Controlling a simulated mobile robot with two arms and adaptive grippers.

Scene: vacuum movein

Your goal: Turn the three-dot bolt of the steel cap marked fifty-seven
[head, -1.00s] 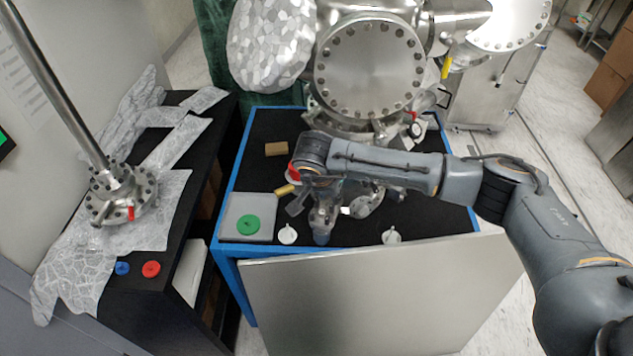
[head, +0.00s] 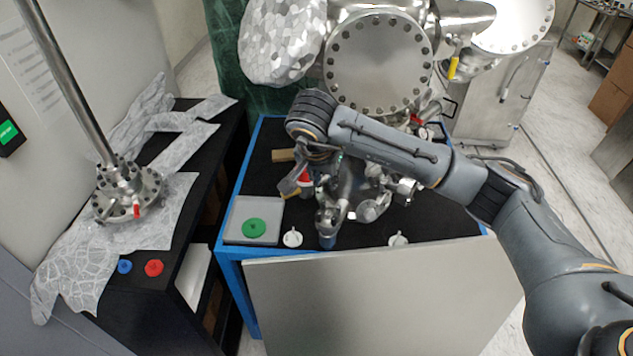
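A steel assembly (head: 352,192) with small round caps stands on the black top of the blue-framed table, partly hidden by my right arm. I cannot read the mark fifty-seven or make out a three-dot bolt on any cap. A steel fitting with a blue-grey end (head: 327,220) stands at the front of this assembly. My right gripper (head: 298,178) points down at the assembly's left side, beside a red and white piece (head: 305,176). Its fingers are small and partly hidden, so their opening and any contact are unclear. My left gripper is not in view.
A big chamber with a bolted round flange (head: 379,65) rises behind. A grey tray (head: 240,215) holds a green disc (head: 254,228). White knobs (head: 292,238) (head: 398,241) lie near the front edge. A flange with a rod (head: 128,193) rests on foil at left.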

